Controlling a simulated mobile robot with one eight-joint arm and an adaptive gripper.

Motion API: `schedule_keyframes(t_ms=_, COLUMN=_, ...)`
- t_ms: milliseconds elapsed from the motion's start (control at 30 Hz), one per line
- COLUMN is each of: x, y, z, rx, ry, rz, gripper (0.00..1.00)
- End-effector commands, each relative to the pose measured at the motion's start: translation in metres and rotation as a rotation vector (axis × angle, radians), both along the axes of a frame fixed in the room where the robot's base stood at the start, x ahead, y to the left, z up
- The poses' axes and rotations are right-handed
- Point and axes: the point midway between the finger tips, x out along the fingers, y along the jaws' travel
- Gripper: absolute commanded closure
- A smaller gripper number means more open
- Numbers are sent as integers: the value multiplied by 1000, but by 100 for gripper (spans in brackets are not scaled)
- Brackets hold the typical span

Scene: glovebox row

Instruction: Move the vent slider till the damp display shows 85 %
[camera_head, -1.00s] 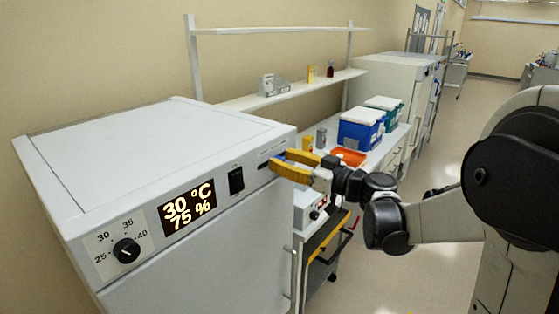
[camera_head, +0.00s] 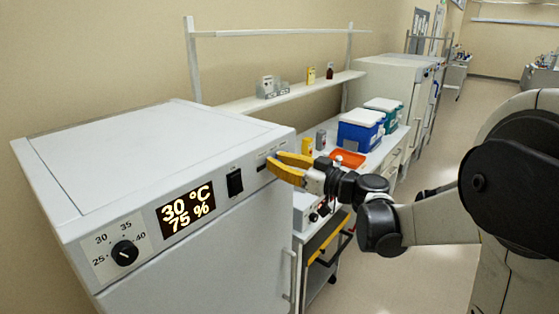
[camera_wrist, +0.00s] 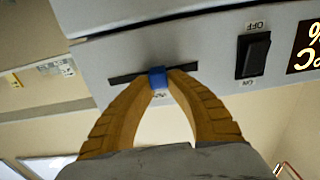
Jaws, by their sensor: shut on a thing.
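The vent slider is a small blue knob (camera_wrist: 158,78) in a dark horizontal slot (camera_wrist: 125,77) on the cabinet's front panel, seen in the wrist view. My gripper (camera_head: 272,165) has yellow fingers at the right end of the panel in the head view. In the wrist view its fingertips (camera_wrist: 159,73) are shut on the blue knob, one on each side. The knob sits near the middle of the slot. In the head view the fingers hide the knob. The damp display (camera_head: 187,212) reads 30 °C above 75 %.
A black rocker switch (camera_head: 235,182) sits between the display and the slot. A round dial (camera_head: 125,253) is at the panel's left. A blue box (camera_head: 360,131) and an orange tray (camera_head: 347,159) stand on the bench behind my gripper. Floor space at the right is open.

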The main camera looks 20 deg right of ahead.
Motion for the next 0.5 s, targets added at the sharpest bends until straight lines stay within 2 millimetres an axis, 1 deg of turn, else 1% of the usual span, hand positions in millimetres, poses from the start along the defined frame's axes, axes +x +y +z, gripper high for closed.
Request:
schedule_keyframes(t_ms=33, x=-5, y=8, z=1, rx=1, ry=0, rz=4, gripper=100)
schedule_keyframes(t_ms=133, x=-14, y=19, z=0, rx=1, ry=1, rz=4, gripper=100)
schedule_keyframes(t_ms=400, x=-14, y=20, z=0, rx=1, ry=0, rz=2, gripper=100)
schedule_keyframes(t_ms=433, x=-14, y=20, z=0, rx=1, ry=0, rz=2, gripper=74)
schedule_keyframes(t_ms=467, x=-14, y=20, z=0, rx=1, ry=0, rz=2, gripper=65)
schedule_keyframes(t_ms=500, x=-14, y=20, z=0, rx=1, ry=0, rz=2, gripper=59)
